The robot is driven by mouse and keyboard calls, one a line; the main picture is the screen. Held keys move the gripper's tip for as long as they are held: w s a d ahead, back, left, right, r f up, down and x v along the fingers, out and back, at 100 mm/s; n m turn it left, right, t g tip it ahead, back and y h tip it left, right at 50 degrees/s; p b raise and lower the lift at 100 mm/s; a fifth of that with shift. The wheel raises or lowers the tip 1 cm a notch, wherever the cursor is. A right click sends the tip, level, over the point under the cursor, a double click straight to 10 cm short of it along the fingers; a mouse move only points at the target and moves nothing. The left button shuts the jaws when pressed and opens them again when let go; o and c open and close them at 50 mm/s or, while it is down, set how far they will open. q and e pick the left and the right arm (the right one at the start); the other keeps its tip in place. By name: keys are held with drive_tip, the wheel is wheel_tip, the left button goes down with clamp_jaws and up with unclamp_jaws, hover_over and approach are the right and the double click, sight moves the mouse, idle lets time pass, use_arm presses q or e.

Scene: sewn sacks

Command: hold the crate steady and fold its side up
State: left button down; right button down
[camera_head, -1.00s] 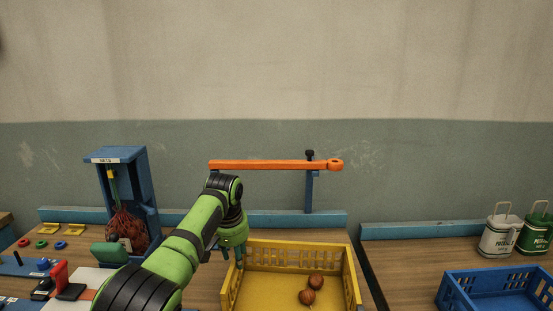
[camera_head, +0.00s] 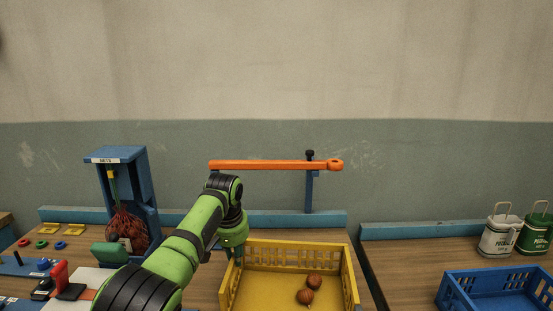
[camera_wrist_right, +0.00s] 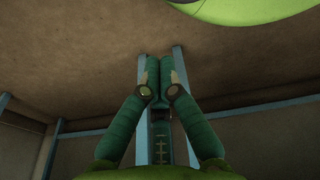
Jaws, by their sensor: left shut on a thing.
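The yellow crate (camera_head: 290,248) stands on the wooden table in the head view, with slotted back and right walls upright. Its front is cut off by the picture's lower edge. Two brown onions (camera_head: 309,289) lie inside on its floor. My left gripper (camera_head: 238,257) points down at the crate's back left corner and is shut on the crate's edge there; the fingertips are partly hidden. My right gripper (camera_wrist_right: 160,68) shows only in the right wrist view. Its green fingers are together, with nothing visible between them, and the crate is not in that view.
A blue stand (camera_head: 140,185) with a red net sack (camera_head: 126,228) is at the left. An orange bar (camera_head: 270,165) on a post reaches above the crate's back. A blue crate (camera_head: 490,285) and two sacks (camera_head: 498,236) are on the right table, past a gap.

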drive_tip(key=w+a+r+n+t+y, duration=0.1)
drive_tip(key=w+a+r+n+t, duration=0.15)
drive_tip(key=w, duration=1.05)
drive_tip(key=w+a+r+n+t+y, duration=0.1)
drive_tip(key=w+a+r+n+y, duration=0.9)
drive_tip(key=w+r+n, duration=0.35)
drive_tip(key=s+d+r+n+g, duration=0.2)
drive_tip(key=s+r+n+g, duration=0.3)
drive_tip(key=s+n+g, duration=0.3)
drive_tip(key=s+d+r+n+g+h, duration=0.1)
drive_tip(key=s+d+r+n+h, duration=0.1)
drive_tip(key=d+r+n, duration=0.65)
drive_tip(key=s+d+r+n+g+h, duration=0.15)
drive_tip(key=d+r+n, duration=0.35)
drive_tip(key=d+r, duration=0.5)
drive_tip(key=w+a+r+m+t+h, duration=0.2)
drive_tip(key=w+a+r+m+h, duration=0.15)
drive_tip(key=w+a+r, duration=0.65)
drive_tip(key=w+a+r+m+t+h, duration=0.35)
drive_tip(key=w+a+r, duration=0.35)
drive_tip(key=a+r, duration=0.65)
drive_tip(key=shift+n+g+h, duration=0.35)
drive_tip(key=shift+s+a+f, duration=0.1)
drive_tip(key=shift+a+f, duration=0.1)
drive_tip(key=shift+f, duration=1.7)
drive_tip(key=shift+s+a+f, duration=0.1)
drive_tip(key=shift+a+f, duration=0.05)
drive_tip(key=shift+f, duration=1.75)
drive_tip(key=shift+a+f, duration=0.2)
drive_tip(key=shift+f, duration=1.7)
